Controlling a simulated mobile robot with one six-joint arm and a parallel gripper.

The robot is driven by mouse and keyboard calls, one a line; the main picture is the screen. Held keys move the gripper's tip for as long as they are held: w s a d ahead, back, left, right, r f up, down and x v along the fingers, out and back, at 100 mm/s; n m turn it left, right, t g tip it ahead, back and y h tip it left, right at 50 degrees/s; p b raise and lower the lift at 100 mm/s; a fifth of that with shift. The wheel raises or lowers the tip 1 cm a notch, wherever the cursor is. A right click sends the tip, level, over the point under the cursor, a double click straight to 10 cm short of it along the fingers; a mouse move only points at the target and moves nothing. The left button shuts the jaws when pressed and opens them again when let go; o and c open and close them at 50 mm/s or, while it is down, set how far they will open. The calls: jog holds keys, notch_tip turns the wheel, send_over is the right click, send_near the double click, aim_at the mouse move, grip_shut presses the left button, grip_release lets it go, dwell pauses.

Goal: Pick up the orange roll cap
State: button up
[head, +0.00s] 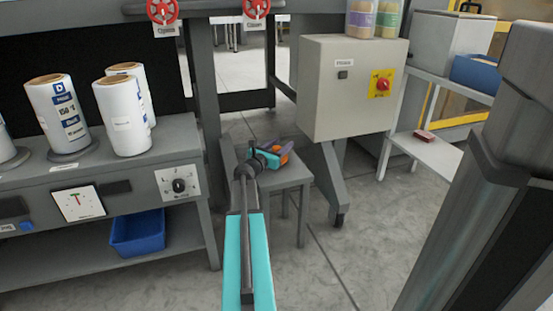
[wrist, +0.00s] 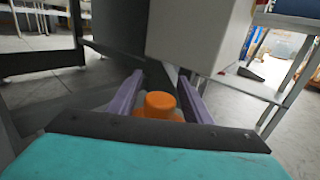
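The orange roll cap (wrist: 160,104) is a short round piece between the two purple fingers of my gripper (wrist: 160,80). A gap shows on each side of it, and its lower part is hidden by the dark bar of my gripper. In the head view the cap (head: 284,155) shows as orange beside the fingers of my gripper (head: 279,151), over the small grey table (head: 286,174). The fingers are apart. I cannot tell whether the cap rests on the table top.
A grey control cabinet (head: 325,95) with a red knob stands close behind and right of the small table. A bench (head: 120,165) with white rolls (head: 122,118) is on the left, with a blue bin (head: 138,232) below. The floor at the front right is partly clear.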

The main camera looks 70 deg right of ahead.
grip_shut()
jog(key=shift+r, duration=0.1)
notch_tip(320, 180, up, 18)
jog(key=p, duration=0.9)
